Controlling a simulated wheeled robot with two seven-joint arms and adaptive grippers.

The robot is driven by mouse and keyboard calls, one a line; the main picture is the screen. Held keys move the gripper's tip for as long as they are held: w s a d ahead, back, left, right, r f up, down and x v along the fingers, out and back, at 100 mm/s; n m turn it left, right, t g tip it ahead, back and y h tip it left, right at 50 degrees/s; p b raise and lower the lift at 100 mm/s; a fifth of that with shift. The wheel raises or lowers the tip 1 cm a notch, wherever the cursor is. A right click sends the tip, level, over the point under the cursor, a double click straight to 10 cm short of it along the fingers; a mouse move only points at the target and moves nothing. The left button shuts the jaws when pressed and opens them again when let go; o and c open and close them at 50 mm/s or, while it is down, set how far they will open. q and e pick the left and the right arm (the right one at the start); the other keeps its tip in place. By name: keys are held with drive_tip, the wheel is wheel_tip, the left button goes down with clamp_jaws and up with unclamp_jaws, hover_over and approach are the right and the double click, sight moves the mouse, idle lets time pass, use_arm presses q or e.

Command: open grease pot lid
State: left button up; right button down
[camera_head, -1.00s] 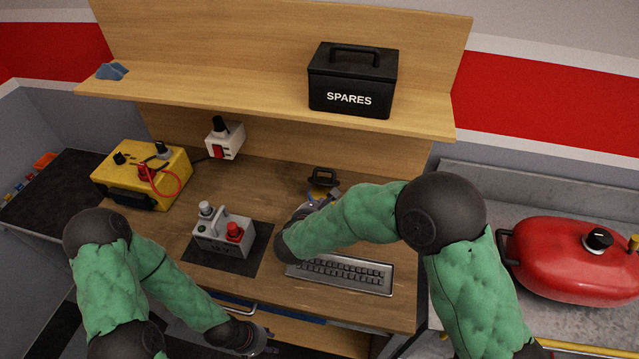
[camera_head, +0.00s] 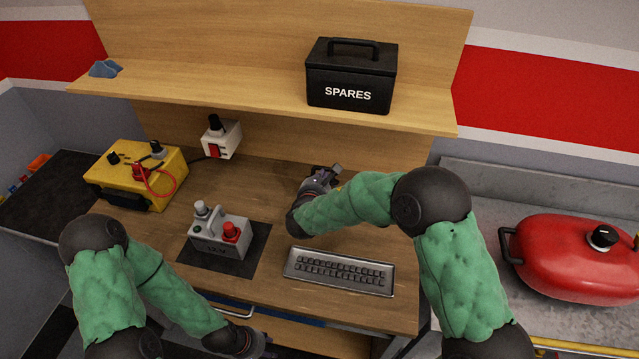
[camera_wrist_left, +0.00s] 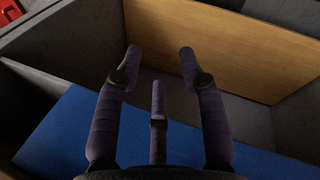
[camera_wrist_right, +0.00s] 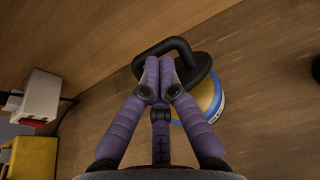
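The grease pot shows in the right wrist view as a yellow round body (camera_wrist_right: 207,98) with a blue-and-white band, standing on the wooden bench. Its black lid (camera_wrist_right: 196,68) with a loop handle (camera_wrist_right: 165,45) covers part of it; I cannot tell whether the lid is raised. My right gripper (camera_wrist_right: 164,68) has its fingers drawn together on the lid's handle. In the head view the right gripper (camera_head: 322,180) and arm hide most of the pot. My left gripper (camera_wrist_left: 160,62) is open and empty, low at the bench front near the drawer; it shows partly in the head view (camera_head: 262,345).
A keyboard-like metal tray (camera_head: 338,271), a grey control box (camera_head: 218,240) on a dark mat, a yellow battery unit (camera_head: 135,175) and a white switch box (camera_head: 221,138) surround the work area. A shelf above holds a black SPARES box (camera_head: 350,77). A red tank (camera_head: 575,260) stands right.

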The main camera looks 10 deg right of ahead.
drive_tip(key=shift+w+d+f, duration=0.1)
drive_tip(key=shift+w+f, duration=0.05)
drive_tip(key=shift+w, duration=0.05)
idle(0.4)
drive_tip(key=shift+w+d+r+p, duration=0.1)
drive_tip(key=shift+w+r+p, duration=0.15)
drive_tip(key=shift+p, duration=0.35)
drive_tip(key=shift+w+r+g+p, duration=0.1)
drive_tip(key=shift+r+g+p, duration=0.05)
drive_tip(key=shift+g+p, duration=0.2)
